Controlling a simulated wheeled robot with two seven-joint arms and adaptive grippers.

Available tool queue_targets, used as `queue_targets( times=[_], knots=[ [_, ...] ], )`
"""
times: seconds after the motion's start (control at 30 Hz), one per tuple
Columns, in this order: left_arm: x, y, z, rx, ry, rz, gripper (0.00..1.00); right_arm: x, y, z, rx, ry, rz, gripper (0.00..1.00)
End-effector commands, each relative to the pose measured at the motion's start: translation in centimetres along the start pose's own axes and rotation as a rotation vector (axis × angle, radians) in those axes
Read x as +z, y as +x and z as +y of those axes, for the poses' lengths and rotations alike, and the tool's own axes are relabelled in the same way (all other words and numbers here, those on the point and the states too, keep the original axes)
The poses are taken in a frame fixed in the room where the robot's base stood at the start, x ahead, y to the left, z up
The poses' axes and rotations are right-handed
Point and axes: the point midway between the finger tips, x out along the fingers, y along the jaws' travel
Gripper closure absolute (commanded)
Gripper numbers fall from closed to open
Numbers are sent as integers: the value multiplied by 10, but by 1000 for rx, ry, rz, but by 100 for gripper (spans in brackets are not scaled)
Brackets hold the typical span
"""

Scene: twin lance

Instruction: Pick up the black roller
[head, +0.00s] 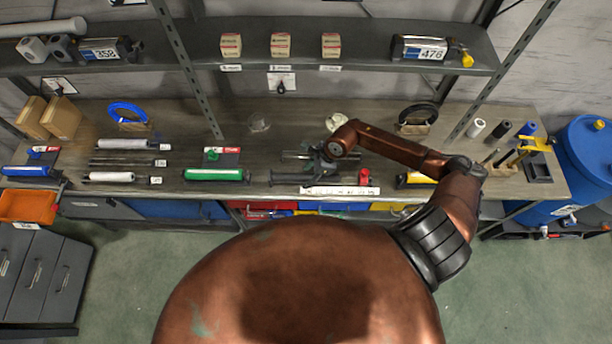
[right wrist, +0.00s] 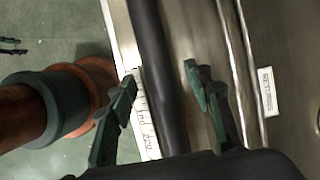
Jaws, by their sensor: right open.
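The black roller (right wrist: 152,45) is a long dark cylinder on the bench. In the right wrist view it runs between the two green-and-black fingers of my right gripper (right wrist: 160,74), which are open with a gap visible on both sides. In the head view the roller (head: 290,180) lies near the bench's front edge, partly hidden by my right gripper (head: 322,172). I cannot tell how far above it the fingers are. My left gripper is in neither view.
A white marked strip (head: 340,191) lies along the bench front, with a red item (head: 364,177) beside it. A green roller (head: 214,174) lies to the left and a yellow one (head: 416,179) to the right. A shelf (head: 375,63) with boxes overhangs the back.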

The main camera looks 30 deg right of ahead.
Motion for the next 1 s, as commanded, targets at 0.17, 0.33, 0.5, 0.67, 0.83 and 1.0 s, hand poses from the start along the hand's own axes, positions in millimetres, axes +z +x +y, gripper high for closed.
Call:
queue_targets(
  times=[0.17,0.33,0.5,0.67,0.83,1.0],
  knots=[
    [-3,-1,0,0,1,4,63,0,5,0,-1,0,-1,54],
    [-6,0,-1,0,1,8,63,0,5,0,-1,0,-1,58],
    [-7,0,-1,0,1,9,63,0,5,0,0,0,-1,70],
    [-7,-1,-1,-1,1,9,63,0,5,0,0,0,0,81],
    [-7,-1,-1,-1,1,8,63,0,4,0,0,0,0,92],
    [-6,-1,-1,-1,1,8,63,0,4,0,-1,0,0,100]
  ],
)
